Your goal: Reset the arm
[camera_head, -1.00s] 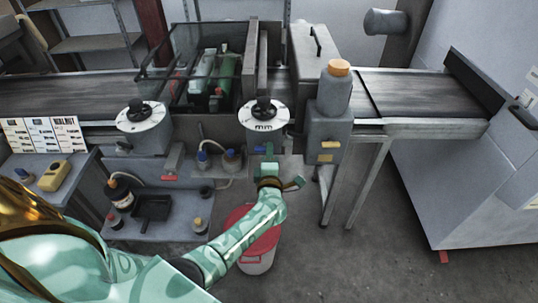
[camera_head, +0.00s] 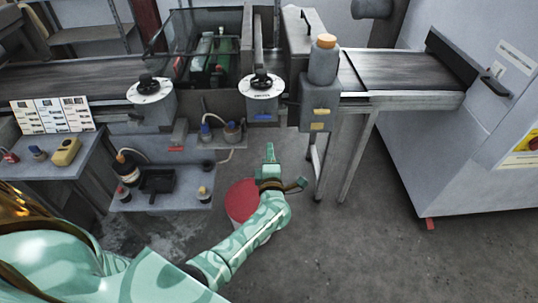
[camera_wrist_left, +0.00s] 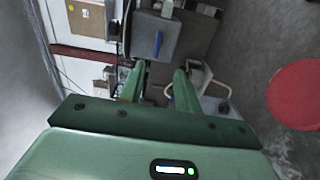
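My left gripper (camera_head: 270,152) is held out in front of the machine, over the floor, below the right-hand round dial (camera_head: 262,83). In the left wrist view its two green fingers (camera_wrist_left: 158,82) stand apart with nothing between them. Beyond the fingertips is a grey box with a blue handle (camera_wrist_left: 158,43), apart from them. The blue piece also shows under the right dial in the head view (camera_head: 264,116). My right gripper is in neither view.
A red-topped bucket (camera_head: 242,197) stands on the floor beside my left forearm. A low shelf (camera_head: 180,199) holds bottles and a black tray. The conveyor (camera_head: 400,72) runs across the back. A grey cabinet (camera_head: 440,160) stands at right. Floor at lower right is clear.

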